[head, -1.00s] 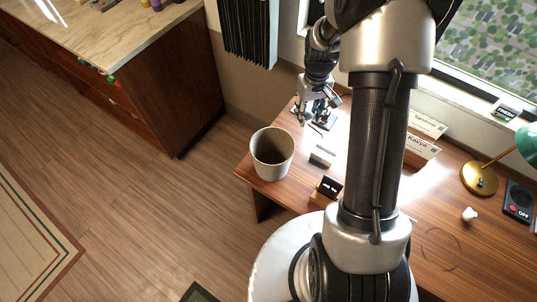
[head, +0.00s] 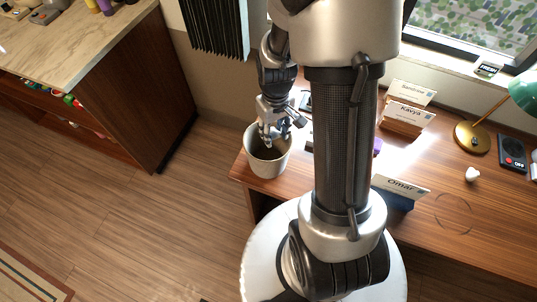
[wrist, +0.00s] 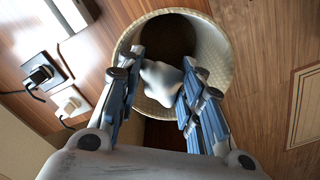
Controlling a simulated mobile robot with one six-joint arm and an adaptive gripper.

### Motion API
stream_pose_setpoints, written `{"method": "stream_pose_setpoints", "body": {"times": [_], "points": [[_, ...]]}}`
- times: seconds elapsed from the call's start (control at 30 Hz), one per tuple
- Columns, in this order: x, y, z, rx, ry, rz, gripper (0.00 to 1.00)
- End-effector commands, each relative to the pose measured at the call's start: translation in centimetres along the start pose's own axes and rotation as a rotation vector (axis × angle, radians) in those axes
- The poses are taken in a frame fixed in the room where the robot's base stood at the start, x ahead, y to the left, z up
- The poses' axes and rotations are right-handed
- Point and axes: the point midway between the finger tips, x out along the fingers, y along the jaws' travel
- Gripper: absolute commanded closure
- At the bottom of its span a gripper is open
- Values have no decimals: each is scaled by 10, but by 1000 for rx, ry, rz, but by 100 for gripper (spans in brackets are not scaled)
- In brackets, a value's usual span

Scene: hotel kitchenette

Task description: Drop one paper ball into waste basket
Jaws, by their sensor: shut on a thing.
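The waste basket (head: 267,164) is a pale, round, open-topped bin at the left end of the wooden desk. My gripper (head: 272,138) is over its mouth, pointing down. In the wrist view my gripper (wrist: 160,70) is shut on a white crumpled paper ball (wrist: 160,84), which sits between the two fingers. Behind the ball, the basket's rim (wrist: 222,50) and dark inside show. The ball appears within the outline of the opening; its exact height above the rim is unclear. Another small white crumpled ball (head: 472,174) lies on the desk at the right.
A lamp (head: 472,137) and a dark switch box (head: 512,152) are at the right.

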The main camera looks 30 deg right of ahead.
Motion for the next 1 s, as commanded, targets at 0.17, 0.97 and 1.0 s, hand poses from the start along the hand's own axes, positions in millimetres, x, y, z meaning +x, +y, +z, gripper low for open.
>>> {"method": "stream_pose_setpoints", "body": {"times": [0.17, 0.97, 1.0], "points": [[12, 0, 0, 0, 0, 0, 78], [11, 0, 0, 0, 1, 0, 42], [11, 0, 0, 0, 1, 0, 42]]}}
